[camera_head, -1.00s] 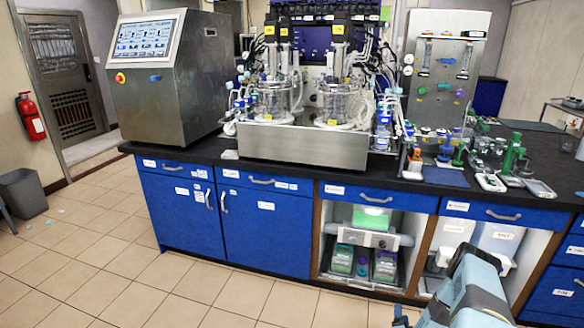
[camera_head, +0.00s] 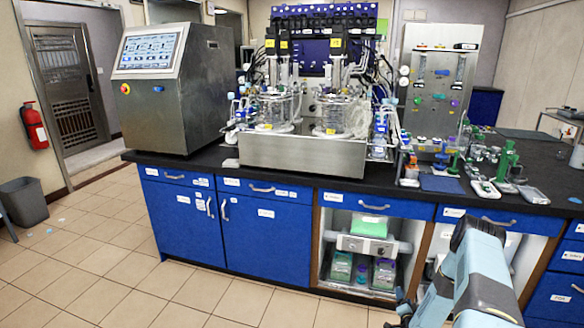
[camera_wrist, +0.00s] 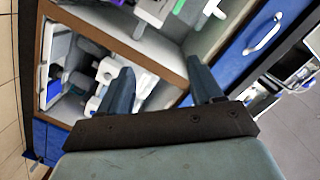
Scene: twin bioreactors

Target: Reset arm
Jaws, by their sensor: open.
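My gripper (camera_wrist: 162,88) shows in the wrist view with its two blue-grey fingers apart and nothing between them. It faces the open shelves under the bench, seen at a tilt. In the head view my pale blue arm stands at the lower right, in front of the open cabinet bay. My gripper's fingertips are not clear in the head view. The twin bioreactors stand on the bench in a steel tray (camera_head: 302,154), with glass vessels (camera_head: 272,108) side by side.
The black bench (camera_head: 205,162) has blue drawers (camera_head: 262,188) below. An open shelf bay holds a green-topped box (camera_head: 369,226) and several tubs. A steel control cabinet (camera_head: 175,95) stands left. A bin (camera_head: 24,202) and extinguisher (camera_head: 33,124) are far left.

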